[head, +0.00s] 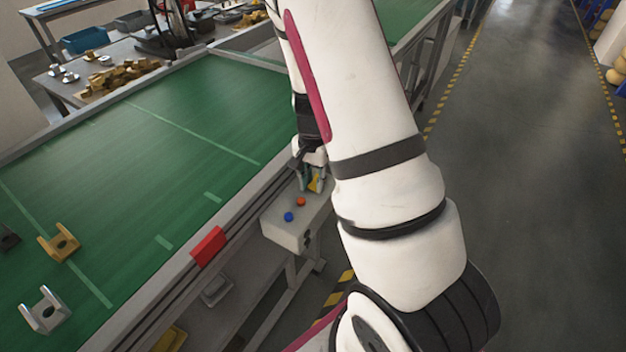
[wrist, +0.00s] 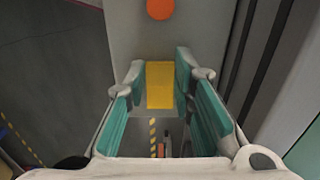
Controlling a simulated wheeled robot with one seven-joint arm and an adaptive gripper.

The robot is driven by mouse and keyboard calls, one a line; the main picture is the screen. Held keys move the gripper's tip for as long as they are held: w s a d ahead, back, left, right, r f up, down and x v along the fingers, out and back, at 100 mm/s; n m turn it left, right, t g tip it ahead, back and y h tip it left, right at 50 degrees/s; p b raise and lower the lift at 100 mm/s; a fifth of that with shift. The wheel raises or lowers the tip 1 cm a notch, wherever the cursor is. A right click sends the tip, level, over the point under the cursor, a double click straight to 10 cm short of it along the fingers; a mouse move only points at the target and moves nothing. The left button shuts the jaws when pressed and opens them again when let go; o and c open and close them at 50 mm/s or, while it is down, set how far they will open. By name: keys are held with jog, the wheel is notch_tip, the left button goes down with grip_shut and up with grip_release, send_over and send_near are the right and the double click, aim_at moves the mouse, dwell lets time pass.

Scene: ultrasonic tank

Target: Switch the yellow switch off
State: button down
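The yellow switch (wrist: 160,85) sits on the grey control box, at its edge, and shows in the middle of the wrist view. In the head view the yellow switch (head: 315,184) is partly hidden by my gripper (head: 310,180). In the wrist view my gripper (wrist: 159,72) is open, with one teal finger on each side of the switch. A gap shows at the left finger; the right finger is very close, and I cannot tell if it touches. The control box (head: 284,232) also carries an orange button (head: 301,202) and a blue button (head: 288,217).
A green conveyor (head: 150,150) runs along the left of the box. Its side rail has a red block (head: 209,246). Metal brackets (head: 45,310) lie on the belt. Open floor (head: 530,180) with yellow-black tape is on the right.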

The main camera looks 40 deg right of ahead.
jog(key=shift+w+d+g+y+b, duration=0.2)
jog(key=shift+d+g+y+b, duration=0.1)
jog(key=shift+y+b, duration=0.5)
jog(key=shift+d+r+g+y+b, duration=0.15)
jog(key=shift+g+y+b, duration=0.15)
jog(key=shift+y+b, duration=0.4)
jog(key=c, duration=1.4)
grip_release()
jog(key=shift+o, duration=0.2)
jog(key=v, duration=1.2)
